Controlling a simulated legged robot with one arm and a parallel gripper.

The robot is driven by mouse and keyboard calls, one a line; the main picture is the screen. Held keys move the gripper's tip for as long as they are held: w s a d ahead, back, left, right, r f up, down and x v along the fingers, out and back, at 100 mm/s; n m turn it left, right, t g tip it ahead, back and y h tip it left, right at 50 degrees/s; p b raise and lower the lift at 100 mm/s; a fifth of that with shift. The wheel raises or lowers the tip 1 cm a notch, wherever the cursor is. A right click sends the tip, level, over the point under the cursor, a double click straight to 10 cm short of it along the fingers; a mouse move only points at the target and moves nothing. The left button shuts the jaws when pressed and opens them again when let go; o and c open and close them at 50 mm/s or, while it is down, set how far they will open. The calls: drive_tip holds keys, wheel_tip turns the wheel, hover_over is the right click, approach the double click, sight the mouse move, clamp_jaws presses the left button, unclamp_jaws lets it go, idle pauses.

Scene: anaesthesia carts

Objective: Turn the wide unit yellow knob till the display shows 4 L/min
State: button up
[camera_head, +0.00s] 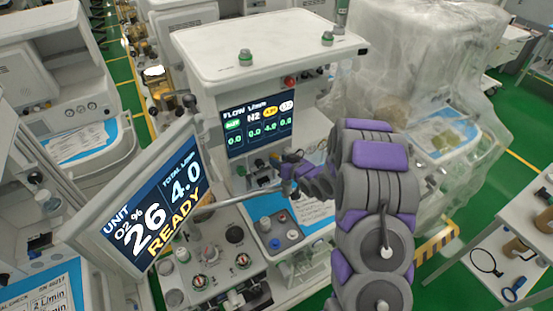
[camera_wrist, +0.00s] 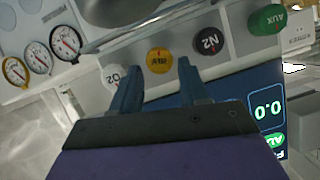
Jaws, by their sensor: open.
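The yellow AIR knob (camera_wrist: 158,60) is on the unit's front panel in the wrist view, its label upside down. My gripper (camera_wrist: 159,64) is open, one finger on each side of the knob in the picture; I cannot tell whether they touch it. In the head view my gripper (camera_head: 290,165) is at the panel below the flow display, and I cannot make out the yellow knob there. The flow display (camera_head: 260,125) shows 4.0 under the yellow label and 0.0 in the other columns. The tilted side screen (camera_head: 145,205) reads total 4.0, O2 26 % and READY.
A white O2 knob (camera_wrist: 113,77), a black N2 knob (camera_wrist: 208,40) and a green AUX knob (camera_wrist: 267,19) flank the yellow one. Several round gauges (camera_wrist: 65,43) sit at the left. A plastic-covered unit (camera_head: 425,60) stands right of my arm.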

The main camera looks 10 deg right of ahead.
drive_tip(key=v, duration=1.4)
drive_tip(key=s+d+r+m+g+h+b, duration=0.1)
drive_tip(key=s+d+r+g+h+b, duration=0.1)
drive_tip(key=s+g+h, duration=0.35)
drive_tip(key=s+d+r+m+g+h+b, duration=0.1)
drive_tip(key=s+d+r+g+h+b, duration=0.15)
drive_tip(key=s, duration=0.55)
drive_tip(key=s+a+r+g+y+b, duration=0.1)
drive_tip(key=s+a+g, duration=0.1)
drive_tip(key=s, duration=0.6)
drive_tip(key=s+a+r+g+b, duration=0.1)
drive_tip(key=s+a+g, duration=0.1)
drive_tip(key=s+a, duration=0.3)
drive_tip(key=s+a+g+y+b, duration=0.1)
drive_tip(key=s+a, duration=0.3)
drive_tip(key=s, duration=0.8)
drive_tip(key=shift+r+g+y+b, duration=0.3)
drive_tip(key=shift+r+g+b, duration=0.1)
drive_tip(key=shift+g, duration=0.3)
